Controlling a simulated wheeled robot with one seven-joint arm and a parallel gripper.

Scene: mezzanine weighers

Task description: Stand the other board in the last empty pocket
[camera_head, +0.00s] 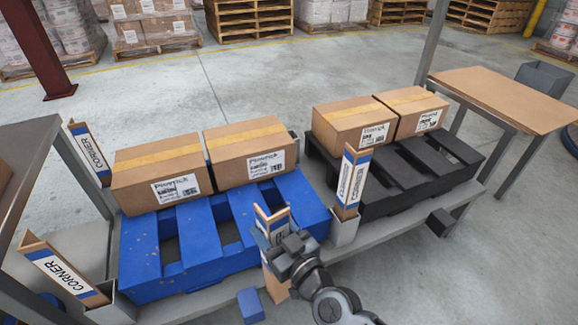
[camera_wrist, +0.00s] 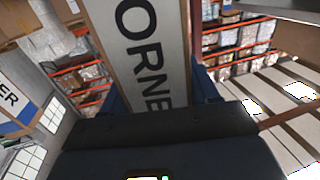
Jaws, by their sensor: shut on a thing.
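My gripper (camera_head: 277,243) is shut on a brown corner board (camera_head: 264,217) with blue ends, held roughly upright at the front of the blue pallet (camera_head: 190,232). In the wrist view the held board (camera_wrist: 150,50) fills the middle, its lettering facing the camera. Another corner board (camera_head: 352,182) stands in a grey pocket (camera_head: 345,232) between the blue and black pallets. A third board (camera_head: 62,270) leans in the front left pocket (camera_head: 115,308). A fourth board (camera_head: 90,150) stands at the back left; its foot is hidden. A grey edge (camera_head: 295,148) behind the right carton may be a pocket; its inside is hidden.
Two cartons (camera_head: 160,178) (camera_head: 250,155) sit on the blue pallet. Two more (camera_head: 352,122) (camera_head: 412,108) sit on the black pallet (camera_head: 395,175). A brown-topped table (camera_head: 505,95) stands right, a grey bench (camera_head: 25,150) left. A blue block (camera_head: 250,305) is near my arm.

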